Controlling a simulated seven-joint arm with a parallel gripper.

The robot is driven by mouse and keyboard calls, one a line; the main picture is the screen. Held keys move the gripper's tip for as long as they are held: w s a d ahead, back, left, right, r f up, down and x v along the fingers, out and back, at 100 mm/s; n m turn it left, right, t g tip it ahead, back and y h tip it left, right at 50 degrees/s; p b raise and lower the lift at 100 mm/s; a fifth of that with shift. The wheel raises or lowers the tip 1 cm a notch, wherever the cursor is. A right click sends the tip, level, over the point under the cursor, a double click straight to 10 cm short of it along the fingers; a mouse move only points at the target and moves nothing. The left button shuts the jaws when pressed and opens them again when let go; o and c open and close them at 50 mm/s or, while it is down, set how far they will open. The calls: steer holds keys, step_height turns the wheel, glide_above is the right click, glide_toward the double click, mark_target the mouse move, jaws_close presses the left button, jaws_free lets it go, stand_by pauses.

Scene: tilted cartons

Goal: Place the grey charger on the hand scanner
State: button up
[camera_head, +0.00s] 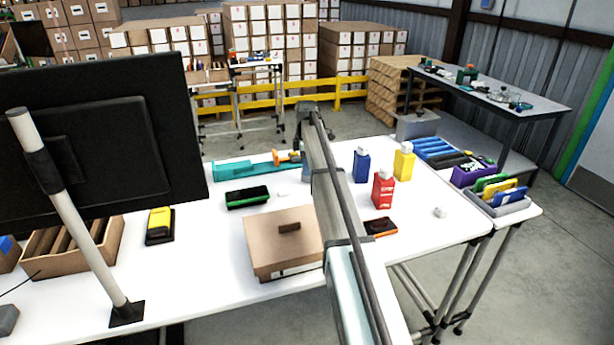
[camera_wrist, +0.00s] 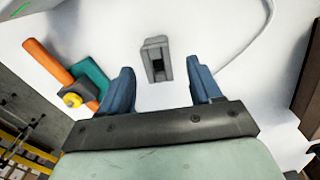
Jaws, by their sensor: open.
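A small grey block with a dark slot, which I take for the grey charger (camera_wrist: 152,46), lies on the white table in the wrist view. My gripper (camera_wrist: 164,84) is open, its two blue fingers spread on either side of the space just below the block in that picture. Nothing is held. A yellow and black device (camera_head: 159,224) at the left may be the hand scanner; I cannot tell for sure.
A brown carton (camera_head: 281,246) stands near my arm. A black and green item (camera_head: 248,198) and a teal piece (camera_head: 237,170) lie behind it. Blue (camera_head: 361,166), red (camera_head: 383,190) and yellow (camera_head: 404,164) bottles stand right of the arm. A monitor (camera_head: 100,150) blocks the left.

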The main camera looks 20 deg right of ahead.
step_height(320, 180, down, 5)
steer(key=shift+d, duration=0.15)
steer(key=shift+r, duration=0.1)
steer(key=c, duration=1.2)
